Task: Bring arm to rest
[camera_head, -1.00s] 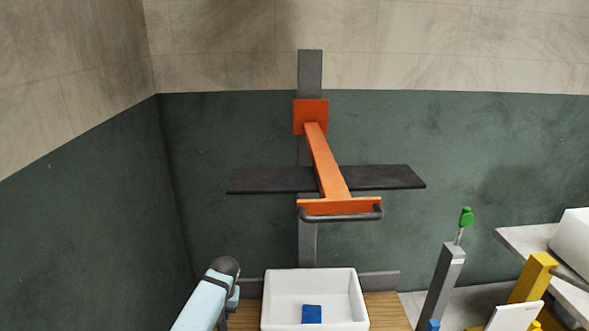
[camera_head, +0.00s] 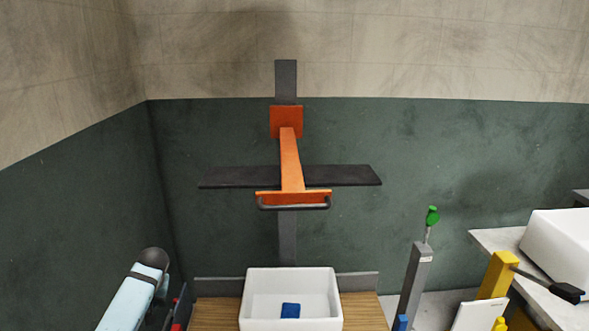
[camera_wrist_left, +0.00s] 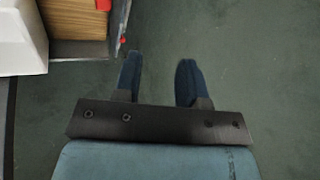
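My left arm (camera_head: 138,292) comes in at the lower left of the head view, and its gripper is hidden there. In the left wrist view my left gripper (camera_wrist_left: 160,80) is open, its two blue fingers apart with nothing between them. It points over bare green-grey floor. My right arm and gripper do not show in either view.
An orange press frame (camera_head: 291,160) with a dark crossbar stands at the wall. Below it a white tray (camera_head: 247,303) holding a blue block (camera_head: 290,310) sits on a wooden top (camera_head: 215,313). At right are a grey post (camera_head: 413,285), yellow post (camera_head: 498,275) and white bin (camera_head: 557,238).

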